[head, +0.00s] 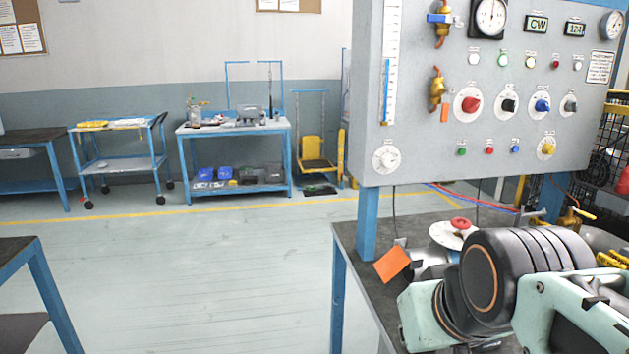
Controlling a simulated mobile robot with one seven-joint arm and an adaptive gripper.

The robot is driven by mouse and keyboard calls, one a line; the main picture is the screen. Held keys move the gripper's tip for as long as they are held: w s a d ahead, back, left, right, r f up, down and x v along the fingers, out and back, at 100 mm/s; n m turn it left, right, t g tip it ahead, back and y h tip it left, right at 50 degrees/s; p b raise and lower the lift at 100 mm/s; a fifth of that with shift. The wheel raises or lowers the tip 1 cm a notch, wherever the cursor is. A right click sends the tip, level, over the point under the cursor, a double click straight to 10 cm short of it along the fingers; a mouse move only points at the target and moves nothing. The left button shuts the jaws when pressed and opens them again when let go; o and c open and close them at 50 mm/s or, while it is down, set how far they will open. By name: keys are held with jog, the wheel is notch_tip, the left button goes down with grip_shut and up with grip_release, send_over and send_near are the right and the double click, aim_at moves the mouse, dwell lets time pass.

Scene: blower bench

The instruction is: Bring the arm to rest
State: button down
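My arm, with mint-green links and thick black round joints, fills the lower right of the head view. It is folded in front of the bench and the panel. My gripper cannot be made out in this view, so I cannot tell its state or whether it holds anything. The dark-topped bench (350,238) stands behind and beside my arm, and much of its top is hidden by it.
The grey control panel (450,140) with gauges and knobs rises above the bench. An orange card (393,263) and a red knob (460,223) are close to my arm. A blue-framed table (20,252) is at the left. The middle floor (210,270) is clear.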

jog(key=s+f+m+g, duration=0.1)
jog(key=s+f+g, duration=0.15)
jog(key=s, duration=0.25)
notch_tip(320, 180, up, 20)
jog(key=w+t+p, duration=0.1)
jog(key=p, duration=1.8)
jog(key=shift+f+p, duration=0.2)
jog(key=shift+p, duration=0.2)
jog(key=shift+d, duration=0.1)
